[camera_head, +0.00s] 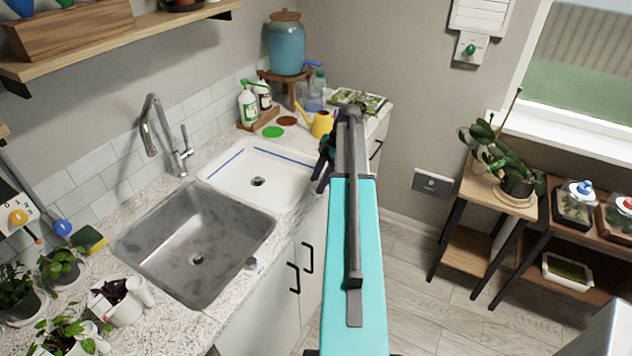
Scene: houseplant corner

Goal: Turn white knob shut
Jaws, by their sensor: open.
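I cannot make out a knob that is clearly white. A wall box at the top right bears a green knob (469,50). A white panel at the left edge bears a yellow knob (18,216), with a blue knob (62,227) near it. A blue knob (584,186) on a white base and a red knob (628,203) top the boxes on the right shelf. My gripper (323,165), dark with purple parts, is open beside the white basin's right edge, partly hidden behind my turquoise arm. No knob is seen between its fingers.
A steel sink (197,262) and white basin (256,184) lie in the speckled counter. A tall faucet (162,135) stands behind. A yellow watering can (321,124) is near the gripper. A plant stand (470,190) stands right; the floor between is clear.

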